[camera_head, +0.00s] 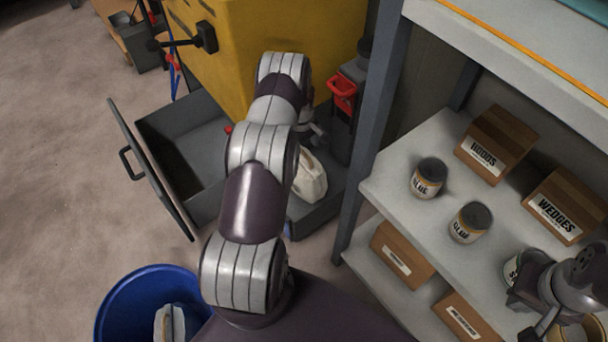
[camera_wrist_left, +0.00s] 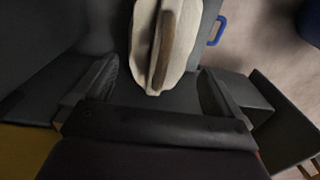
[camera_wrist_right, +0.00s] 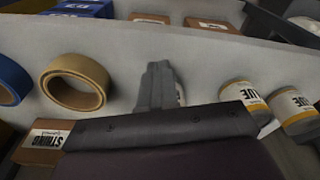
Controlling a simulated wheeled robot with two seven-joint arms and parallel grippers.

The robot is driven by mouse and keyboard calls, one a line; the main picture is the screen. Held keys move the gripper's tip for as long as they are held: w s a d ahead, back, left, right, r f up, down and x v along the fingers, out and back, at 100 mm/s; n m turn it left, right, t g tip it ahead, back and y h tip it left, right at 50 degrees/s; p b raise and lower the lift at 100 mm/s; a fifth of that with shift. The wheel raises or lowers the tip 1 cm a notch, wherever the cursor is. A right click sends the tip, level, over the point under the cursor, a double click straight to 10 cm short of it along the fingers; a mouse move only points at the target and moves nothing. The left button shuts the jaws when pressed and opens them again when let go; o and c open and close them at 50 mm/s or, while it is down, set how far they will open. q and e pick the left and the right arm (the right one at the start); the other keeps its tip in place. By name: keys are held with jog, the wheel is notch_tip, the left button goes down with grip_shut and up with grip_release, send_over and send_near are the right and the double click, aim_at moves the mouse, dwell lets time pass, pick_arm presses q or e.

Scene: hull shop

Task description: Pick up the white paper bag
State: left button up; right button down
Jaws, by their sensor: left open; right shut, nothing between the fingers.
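The white paper bag (camera_head: 311,180) lies in the open grey drawer (camera_head: 178,140) under the yellow cabinet, partly hidden by my left arm. In the left wrist view the bag (camera_wrist_left: 148,40) shows with a brownish slot along its middle. My left gripper (camera_wrist_left: 160,84) is open. The bag's near end is just ahead of and between its fingertips, and I cannot see contact. In the head view the left gripper is mostly hidden behind my arm. My right gripper (camera_wrist_right: 158,82) is shut and empty by the shelf, far from the bag.
A grey shelf (camera_head: 405,160) on the right holds glue cans (camera_head: 428,178) and cardboard boxes (camera_head: 497,143). A tape roll (camera_wrist_right: 75,82) is near my right gripper. The shelf post (camera_head: 365,130) stands beside the drawer. A blue bin (camera_head: 120,305) stands at lower left.

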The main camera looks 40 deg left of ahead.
aim_at(301, 160)
pick_arm(q)
notch_tip(301, 160, down, 5)
jog(key=shift+f+b, duration=0.1)
jog(key=shift+b, duration=0.85)
pick_arm(e)
notch_tip(301, 160, down, 2)
pick_arm(q)
jog(key=c, duration=1.4)
